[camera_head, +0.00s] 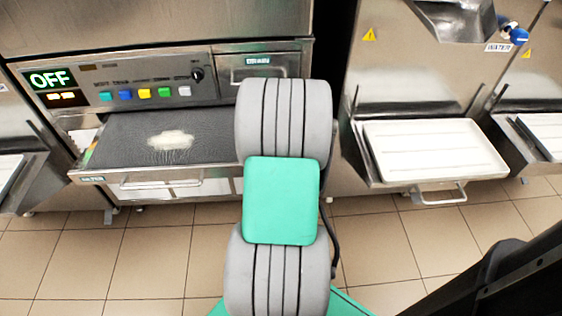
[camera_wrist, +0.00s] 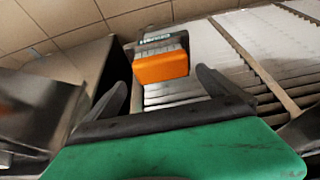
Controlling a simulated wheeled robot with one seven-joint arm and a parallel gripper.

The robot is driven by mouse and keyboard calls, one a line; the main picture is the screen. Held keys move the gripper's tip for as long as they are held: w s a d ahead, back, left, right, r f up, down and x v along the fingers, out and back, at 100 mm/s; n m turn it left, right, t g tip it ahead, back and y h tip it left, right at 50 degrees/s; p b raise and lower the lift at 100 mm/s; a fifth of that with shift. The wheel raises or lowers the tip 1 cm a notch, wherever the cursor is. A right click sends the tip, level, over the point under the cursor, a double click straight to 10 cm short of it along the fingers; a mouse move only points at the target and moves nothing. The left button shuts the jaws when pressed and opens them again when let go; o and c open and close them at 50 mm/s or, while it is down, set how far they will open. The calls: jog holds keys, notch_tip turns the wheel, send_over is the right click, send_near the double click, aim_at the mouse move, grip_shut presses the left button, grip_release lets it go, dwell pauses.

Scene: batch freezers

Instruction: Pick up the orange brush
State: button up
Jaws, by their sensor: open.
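The orange brush (camera_wrist: 161,68) shows in the wrist view as an orange block with a pale grey part above it. It lies ahead of my gripper (camera_wrist: 162,80), in line with the gap between the two dark fingers. My gripper is open and empty, with one finger on each side of the brush in the picture. I cannot tell how far the fingertips are from it. Neither the brush nor my gripper can be made out in the head view, where my arm blocks the middle.
A freezer with an OFF display (camera_head: 49,79) has a dark mesh shelf (camera_head: 115,128) bearing a whitish patch (camera_head: 171,140). A white tray (camera_head: 435,148) sits at another machine on the right. White slatted surfaces (camera_wrist: 255,55) lie right of the brush. The tiled floor (camera_head: 375,240) is clear.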

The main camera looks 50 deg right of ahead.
jog(key=b+x, duration=0.1)
jog(key=x, duration=0.4)
jog(key=shift+a+f+b, duration=0.1)
jog(key=shift+a+b, duration=0.1)
jog(key=shift+b, duration=0.2)
jog(key=c, duration=1.3)
jog(key=shift+o, duration=0.2)
jog(key=p+v, duration=0.1)
jog(key=v, duration=0.1)
jog(key=d+p+v, duration=0.1)
jog(key=v, duration=0.2)
jog(key=w+p+v, duration=0.1)
jog(key=v, duration=0.1)
jog(key=shift+d+r, duration=0.1)
jog(key=shift+r, duration=0.45)
jog(key=s+a+p, duration=0.4)
jog(key=s+a, duration=0.8)
jog(key=a, duration=0.2)
jog(key=shift+s+a+f, duration=0.15)
jog(key=shift+s+f, duration=0.05)
jog(key=shift+s, duration=0.05)
